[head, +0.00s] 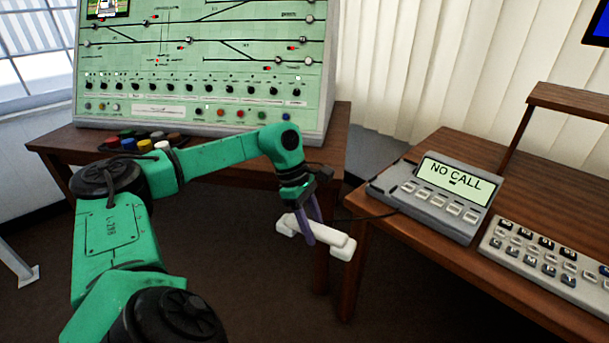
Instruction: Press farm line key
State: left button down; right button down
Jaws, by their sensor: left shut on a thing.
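A grey phone console (452,228) stands on the right-hand desk. Its display (452,174) reads "NO CALL". A row of pale keys (438,202) runs below the display; their labels are too small to read, so I cannot tell which is the farm line key. My left gripper (306,230) is shut on a white handset (332,238) and holds it in the air, left of the console and apart from it. The fingers hide part of the handset. My right gripper is not in view.
A keypad unit (548,268) with several buttons lies right of the console. A brown shelf (570,101) stands behind it. A green control panel (205,70) stands on the left desk (338,140), with coloured items (127,144) before it. A dark cord runs left from the console.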

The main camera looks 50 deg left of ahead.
pick_arm(q)
jog(key=s+d+f+m+g+y, duration=0.1)
jog(key=d+f+m+g+y, duration=0.1)
jog(key=d+f+m, duration=0.3)
jog(key=s+d+f+m+g+y, duration=0.1)
jog(key=d+f+m+g+y, duration=0.1)
jog(key=d+m, duration=1)
notch_tip(320, 180, down, 3)
jog(key=m+g, duration=0.1)
jog(key=m, duration=0.3)
jog(key=shift+s+d+r+m+g, duration=0.15)
jog(key=shift+s+d+m+g, duration=0.15)
jog(key=shift+m, duration=0.1)
